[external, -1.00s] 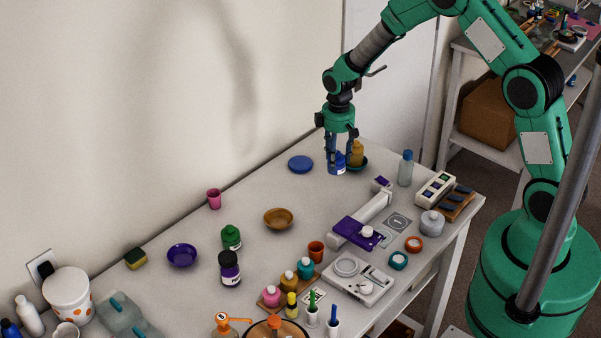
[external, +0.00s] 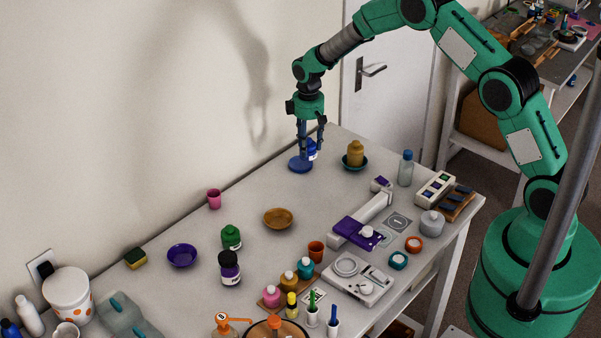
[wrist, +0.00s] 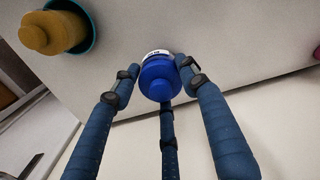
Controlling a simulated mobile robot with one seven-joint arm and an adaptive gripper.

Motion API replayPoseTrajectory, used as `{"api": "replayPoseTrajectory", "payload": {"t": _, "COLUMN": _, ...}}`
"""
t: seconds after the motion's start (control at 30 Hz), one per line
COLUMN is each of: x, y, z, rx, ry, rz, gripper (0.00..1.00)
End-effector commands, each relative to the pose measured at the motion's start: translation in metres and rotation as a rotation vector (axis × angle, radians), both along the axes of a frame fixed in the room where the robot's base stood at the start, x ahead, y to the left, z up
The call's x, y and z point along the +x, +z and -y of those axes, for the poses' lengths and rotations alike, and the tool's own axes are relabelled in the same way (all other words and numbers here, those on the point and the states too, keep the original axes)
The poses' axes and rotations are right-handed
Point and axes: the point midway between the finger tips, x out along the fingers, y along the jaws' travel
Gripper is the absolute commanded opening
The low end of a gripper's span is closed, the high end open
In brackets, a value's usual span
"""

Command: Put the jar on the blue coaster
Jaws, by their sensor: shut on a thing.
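The blue jar (external: 312,150) with a white label is held upright between the fingers of my gripper (external: 308,145). In the wrist view its blue lid (wrist: 160,78) sits between the three fingers of my gripper (wrist: 158,80). The blue coaster (external: 298,167) lies on the table near the wall edge. The jar and fingers are over the coaster's right part as seen in the external view. I cannot tell whether the jar touches the coaster. The wrist view does not show the coaster clearly.
A brown bowl (external: 278,217) and a pink cup (external: 214,198) are nearer. The wall is close behind.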

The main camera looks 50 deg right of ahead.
Motion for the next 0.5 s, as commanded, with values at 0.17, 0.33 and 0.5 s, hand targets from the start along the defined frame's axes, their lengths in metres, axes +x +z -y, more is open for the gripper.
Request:
{"api": "replayPoseTrajectory", "payload": {"t": 0.17, "x": 0.019, "y": -0.002, "z": 0.001, "rx": 0.000, "ry": 0.000, "rz": 0.000, "gripper": 0.12}}
{"api": "replayPoseTrajectory", "payload": {"t": 0.33, "x": 0.026, "y": -0.002, "z": 0.002, "rx": 0.000, "ry": 0.000, "rz": 0.001, "gripper": 0.12}}
{"api": "replayPoseTrajectory", "payload": {"t": 0.5, "x": 0.026, "y": -0.002, "z": 0.002, "rx": 0.000, "ry": 0.000, "rz": 0.000, "gripper": 0.12}}
